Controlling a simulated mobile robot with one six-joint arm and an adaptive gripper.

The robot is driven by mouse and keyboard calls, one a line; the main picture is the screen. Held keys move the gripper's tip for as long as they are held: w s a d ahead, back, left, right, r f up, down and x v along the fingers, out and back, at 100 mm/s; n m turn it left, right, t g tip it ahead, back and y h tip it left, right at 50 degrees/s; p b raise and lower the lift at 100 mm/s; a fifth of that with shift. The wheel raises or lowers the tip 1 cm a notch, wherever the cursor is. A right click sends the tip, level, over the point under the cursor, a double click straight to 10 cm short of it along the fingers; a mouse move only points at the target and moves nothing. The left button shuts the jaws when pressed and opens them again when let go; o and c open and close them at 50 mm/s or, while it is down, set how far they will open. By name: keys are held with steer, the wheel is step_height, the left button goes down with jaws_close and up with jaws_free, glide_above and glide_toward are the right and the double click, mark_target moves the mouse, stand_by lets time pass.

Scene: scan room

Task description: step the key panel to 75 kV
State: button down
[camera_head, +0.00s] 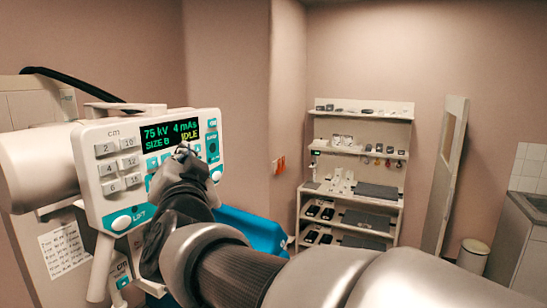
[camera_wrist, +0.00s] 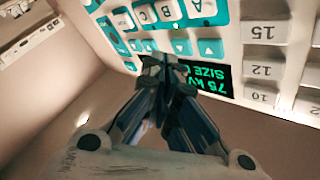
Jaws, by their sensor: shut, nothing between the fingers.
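The key panel (camera_head: 100,152) is a white unit with teal keys and number keys on the left. Its dark display (camera_head: 168,134) reads "75 kV 4 mAs", "SIZE B" and "IDLE" in the head view. My gripper (camera_head: 183,150) is shut and empty, with its tips at the panel just below the display. In the wrist view the panel appears upside down, and my gripper (camera_wrist: 165,62) has its tips beside the display (camera_wrist: 218,78) and close to the teal arrow keys (camera_wrist: 180,46). I cannot tell whether the tips touch a key. My gripper and arm hide some lower keys.
A white shelf unit (camera_head: 309,201) with small items stands at the back. A mirror-like panel (camera_head: 446,170) leans by the wall, with a bin (camera_head: 473,254) and a sink counter (camera_head: 522,240) at right. A blue object (camera_head: 255,228) is behind my arm.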

steer(key=shift+d, duration=0.1)
steer(key=d, duration=0.1)
steer(key=s+d+b, duration=0.1)
steer(key=d, duration=0.1)
steer(key=s+d+b, duration=0.1)
steer(key=shift+d, duration=0.3)
stand_by(0.7)
steer(key=s+d+f+n+g+b, duration=0.1)
steer(key=d+f+g+b, duration=0.2)
steer(key=f, duration=0.4)
steer(key=s+d+f+n+g+b, duration=0.1)
steer(key=s+d+f+n+b, duration=0.1)
steer(key=d+f, duration=0.35)
steer(key=s+d+f+g+h+b, duration=0.2)
steer(key=s+d+f+g, duration=0.1)
steer(key=s+d+f, duration=0.4)
steer(key=s+d+f+g+h+b, duration=0.3)
steer(key=s+d+f, duration=0.4)
steer(key=f, duration=0.7)
steer(key=s+d+f+g+h+b, duration=0.2)
steer(key=s+d+f+g+b, duration=0.1)
steer(key=s+d+f, duration=0.4)
step_height(320, 180, down, 4)
steer(key=shift+s+f+g, duration=0.2)
steer(key=shift+s+g, duration=0.1)
steer(key=shift+s, duration=0.8)
steer(key=shift+d, duration=0.2)
